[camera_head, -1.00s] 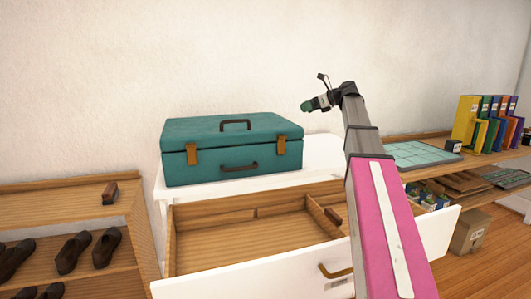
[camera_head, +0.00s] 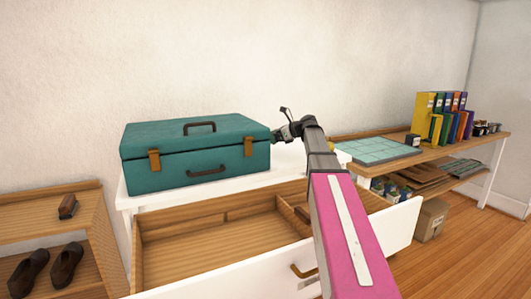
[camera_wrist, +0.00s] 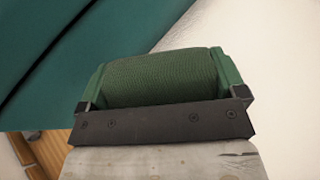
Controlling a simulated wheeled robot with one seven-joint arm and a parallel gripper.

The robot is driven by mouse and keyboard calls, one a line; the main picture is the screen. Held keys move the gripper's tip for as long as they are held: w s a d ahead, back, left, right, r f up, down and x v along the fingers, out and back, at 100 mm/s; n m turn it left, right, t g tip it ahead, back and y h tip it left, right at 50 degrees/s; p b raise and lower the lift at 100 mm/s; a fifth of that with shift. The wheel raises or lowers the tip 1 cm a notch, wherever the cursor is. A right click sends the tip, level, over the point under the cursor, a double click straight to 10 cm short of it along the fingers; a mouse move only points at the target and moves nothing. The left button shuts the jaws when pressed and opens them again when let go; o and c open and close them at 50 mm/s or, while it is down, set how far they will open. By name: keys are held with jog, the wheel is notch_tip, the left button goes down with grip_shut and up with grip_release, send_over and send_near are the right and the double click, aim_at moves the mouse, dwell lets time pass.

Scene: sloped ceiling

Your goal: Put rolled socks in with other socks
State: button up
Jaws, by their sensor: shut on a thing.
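My gripper (camera_head: 277,136) is just right of the teal suitcase (camera_head: 172,175), above the white dresser top. In the wrist view my gripper (camera_wrist: 165,85) is shut on dark green rolled socks (camera_wrist: 160,78), a ribbed roll held between green fingers. The open drawer (camera_head: 185,292) is below and in front. Its wide left compartment (camera_head: 200,250) looks empty. A divider sets off a right compartment, where a small brown item shows; my arm hides much of it. I see no other socks.
The suitcase fills the left of the dresser top. A shoe rack (camera_head: 40,212) stands at left. A wooden shelf with a glass-like tiled board (camera_head: 378,147) and coloured binders (camera_head: 440,118) stands at right. A cardboard box (camera_head: 431,220) is on the floor.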

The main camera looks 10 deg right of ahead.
aim_at(273, 156)
jog(key=shift+f, duration=3.15)
jog(key=shift+f, duration=0.15)
jog(key=o, duration=0.6)
